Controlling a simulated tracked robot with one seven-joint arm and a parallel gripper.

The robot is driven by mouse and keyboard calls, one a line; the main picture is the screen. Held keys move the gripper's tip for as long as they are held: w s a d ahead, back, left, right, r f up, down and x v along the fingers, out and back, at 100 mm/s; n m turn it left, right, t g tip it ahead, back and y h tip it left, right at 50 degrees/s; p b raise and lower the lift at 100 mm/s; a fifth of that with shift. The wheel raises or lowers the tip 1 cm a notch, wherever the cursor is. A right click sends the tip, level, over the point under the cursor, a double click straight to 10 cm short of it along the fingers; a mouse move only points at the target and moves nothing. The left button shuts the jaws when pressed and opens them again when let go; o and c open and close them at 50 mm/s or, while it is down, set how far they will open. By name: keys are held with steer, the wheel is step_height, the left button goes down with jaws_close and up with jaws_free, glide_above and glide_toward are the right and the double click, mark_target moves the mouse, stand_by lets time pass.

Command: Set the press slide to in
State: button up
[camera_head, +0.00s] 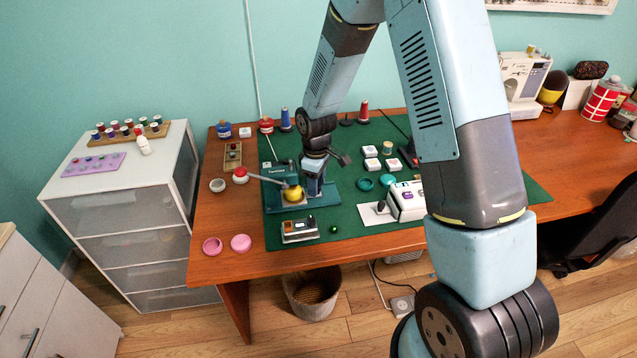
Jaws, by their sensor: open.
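The press (274,171) stands on the green mat at the left part of the table. It has a teal body, a teal base and a grey lever ending in a red knob (240,175) that points left. A yellow round part (292,193) sits on a pale plate at its middle. I cannot tell which part is the slide or how it is set. My gripper (313,188) points down over the right part of the press, just right of the yellow part. It is open; its fingertips are small here, and I cannot tell whether they touch the press.
The green mat (385,232) also carries a white machine (408,201), a small grey device (299,230), a teal ring (364,184) and white boxes. Thread spools stand behind. Pink round tins (212,246) lie at the front left. A drawer cabinet (130,215) stands left of the table.

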steer(key=shift+r, duration=0.2)
step_height(320, 180, up, 13)
steer(key=shift+r, duration=0.15)
stand_by(0.3)
steer(key=s+d+r+m+t, duration=0.1)
steer(key=s+d+r+m, duration=0.2)
steer(key=s+d+r, duration=0.35)
steer(key=s+d+r+m+t, duration=0.2)
steer(key=s+d+r+m, duration=0.15)
steer(key=r, duration=0.55)
steer(key=s+d+r+m+t, duration=0.1)
steer(key=s+d+r+m, duration=0.2)
steer(key=s, duration=0.5)
steer(key=s+d+r+m+t, duration=0.1)
steer(key=s+d+r+m, duration=0.2)
steer(key=s, duration=0.6)
steer(key=shift+d+r+t, duration=0.3)
steer(key=shift+d+r, duration=0.2)
steer(key=shift+d, duration=0.7)
